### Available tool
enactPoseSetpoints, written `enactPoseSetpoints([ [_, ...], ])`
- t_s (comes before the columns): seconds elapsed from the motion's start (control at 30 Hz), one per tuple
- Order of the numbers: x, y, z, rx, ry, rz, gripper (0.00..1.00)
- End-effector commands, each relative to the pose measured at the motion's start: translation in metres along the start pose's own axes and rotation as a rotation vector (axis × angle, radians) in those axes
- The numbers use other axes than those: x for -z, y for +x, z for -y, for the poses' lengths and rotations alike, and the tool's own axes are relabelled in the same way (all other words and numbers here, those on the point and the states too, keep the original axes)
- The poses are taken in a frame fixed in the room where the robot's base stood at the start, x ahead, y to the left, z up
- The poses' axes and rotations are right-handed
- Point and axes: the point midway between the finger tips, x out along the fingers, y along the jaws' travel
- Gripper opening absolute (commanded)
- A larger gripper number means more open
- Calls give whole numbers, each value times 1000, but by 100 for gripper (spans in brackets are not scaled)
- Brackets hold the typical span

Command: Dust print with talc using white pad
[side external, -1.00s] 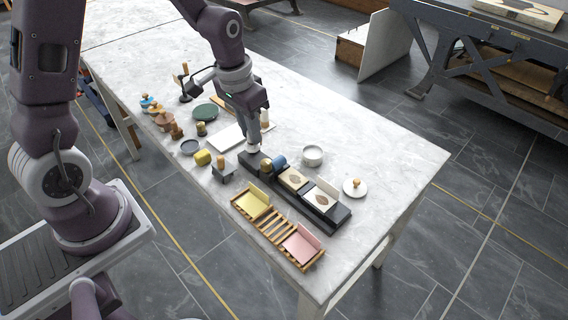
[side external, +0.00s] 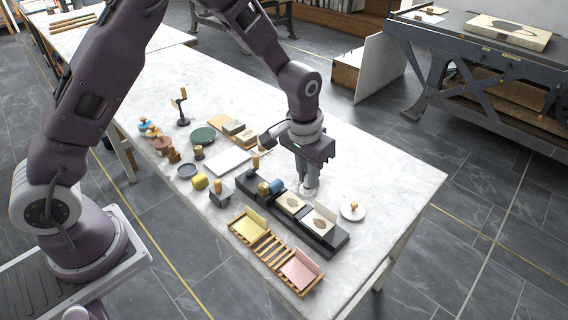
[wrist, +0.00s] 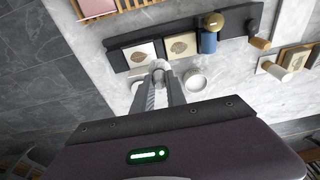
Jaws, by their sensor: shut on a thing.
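My gripper (side external: 307,180) is shut on the white pad (wrist: 159,66), a pale round-ended piece between the fingertips. In the side view it hangs low beside the black tray, near the print. The print (side external: 320,222), a pale sheet with a brown leaf shape, lies at the tray's near right end; it also shows in the wrist view (wrist: 139,54). A white bowl (wrist: 196,81), perhaps holding the talc, stands just right of the fingers in the wrist view. In the side view my gripper mostly hides it. Its contents are unclear.
A leaf-marked stone (side external: 291,203) lies on the black tray (side external: 339,241) beside the print. A blue roller (side external: 277,186) and brass piece (side external: 264,189) stand farther along. A white knobbed lid (side external: 352,211) is to the right. A wooden rack (side external: 266,246) lies in front.

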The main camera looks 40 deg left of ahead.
Motion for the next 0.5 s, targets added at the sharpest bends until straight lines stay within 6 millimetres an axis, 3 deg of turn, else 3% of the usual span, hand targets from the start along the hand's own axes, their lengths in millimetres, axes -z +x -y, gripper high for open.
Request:
enactPoseSetpoints([
  [0.5,-6,37,1,0,0,2,0],
])
